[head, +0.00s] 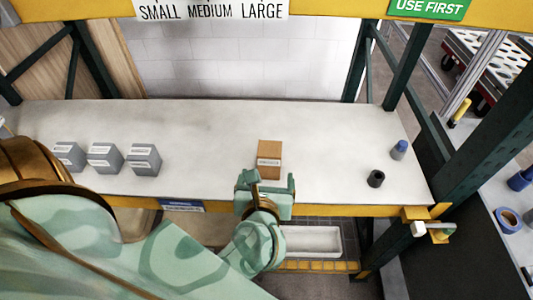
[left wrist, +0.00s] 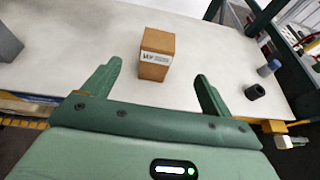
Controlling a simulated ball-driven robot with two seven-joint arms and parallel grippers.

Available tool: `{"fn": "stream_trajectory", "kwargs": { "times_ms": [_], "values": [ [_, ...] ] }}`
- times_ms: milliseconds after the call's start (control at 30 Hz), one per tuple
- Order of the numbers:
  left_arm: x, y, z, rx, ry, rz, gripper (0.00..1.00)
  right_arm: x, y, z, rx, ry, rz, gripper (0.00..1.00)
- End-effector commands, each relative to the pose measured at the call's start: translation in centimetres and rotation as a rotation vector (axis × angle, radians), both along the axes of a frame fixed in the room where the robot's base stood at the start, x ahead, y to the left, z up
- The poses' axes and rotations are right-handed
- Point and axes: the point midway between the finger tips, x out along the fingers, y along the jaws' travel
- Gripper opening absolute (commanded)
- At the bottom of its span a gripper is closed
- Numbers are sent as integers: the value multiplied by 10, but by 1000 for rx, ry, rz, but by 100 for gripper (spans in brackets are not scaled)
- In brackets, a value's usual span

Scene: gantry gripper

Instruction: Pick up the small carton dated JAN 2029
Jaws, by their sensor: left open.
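A small brown carton (head: 269,158) stands upright on the white shelf, right of the middle in the head view. A white label is on its front, but its print is too small to read. In the left wrist view the carton (left wrist: 157,54) stands ahead of the fingertips, roughly between their lines. My left gripper (head: 264,180) is open and empty, just in front of the carton at the shelf's front edge; its spread fingers also show in the left wrist view (left wrist: 158,70). My right gripper is not in view.
Several grey boxes with white labels (head: 105,158) stand at the left of the shelf (head: 220,125). Green posts (head: 402,65) frame the shelf. The shelf around the carton is clear.

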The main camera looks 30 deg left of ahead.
Motion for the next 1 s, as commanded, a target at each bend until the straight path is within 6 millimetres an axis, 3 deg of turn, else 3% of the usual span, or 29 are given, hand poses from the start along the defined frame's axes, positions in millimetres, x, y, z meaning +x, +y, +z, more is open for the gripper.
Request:
{"fn": "stream_trajectory", "kwargs": {
  "times_ms": [233, 433, 600, 1000],
  "values": [
    [36, 21, -17, -9, -7, 11, 85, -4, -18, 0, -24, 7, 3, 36],
    [73, 42, -35, -9, -6, 11, 85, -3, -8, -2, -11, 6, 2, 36],
    [88, 50, -42, -8, -6, 11, 85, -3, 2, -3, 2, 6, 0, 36],
    [127, 74, -64, -7, -5, 10, 85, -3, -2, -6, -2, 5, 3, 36]
  ]
}}
